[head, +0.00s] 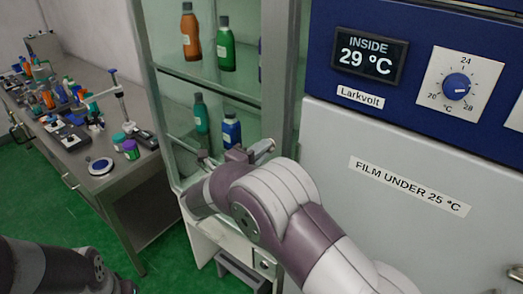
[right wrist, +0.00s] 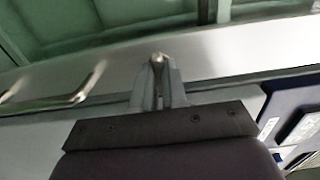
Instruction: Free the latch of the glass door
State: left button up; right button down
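The glass door (head: 218,95) is in a grey metal frame and looks closed in the head view. My right gripper (right wrist: 158,80) is at the door's frame in the right wrist view. Its two fingers are close together around a small metal piece with a rounded end, which looks like the latch (right wrist: 158,61). In the head view my right arm reaches across to the frame and hides most of this spot. A bar-shaped metal handle (right wrist: 62,103) sits left of the fingers in the right wrist view. My left gripper is out of view.
Several bottles, one a green bottle (head: 226,50), stand on shelves behind the glass. A blue panel (head: 420,80) with a display reading 29 °C and a dial (head: 456,87) is right of the door. A cluttered bench (head: 110,180) stands at left, with green floor before it.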

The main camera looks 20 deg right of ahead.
jog(key=shift+n, duration=0.4)
jog(key=n, duration=0.3)
jog(key=n+p, duration=0.1)
jog(key=n, duration=0.3)
jog(key=shift+r+n+p, duration=0.1)
jog(key=shift+n+p, duration=0.2)
jog(key=shift+p, duration=0.1)
jog(key=n+p, duration=0.2)
jog(key=n, duration=0.2)
jog(key=shift+n, duration=0.3)
jog(key=n+p, duration=0.3)
jog(key=n, duration=0.1)
jog(key=shift+n, duration=0.4)
jog(key=c, duration=1.2)
grip_release()
jog(key=shift+o, duration=0.2)
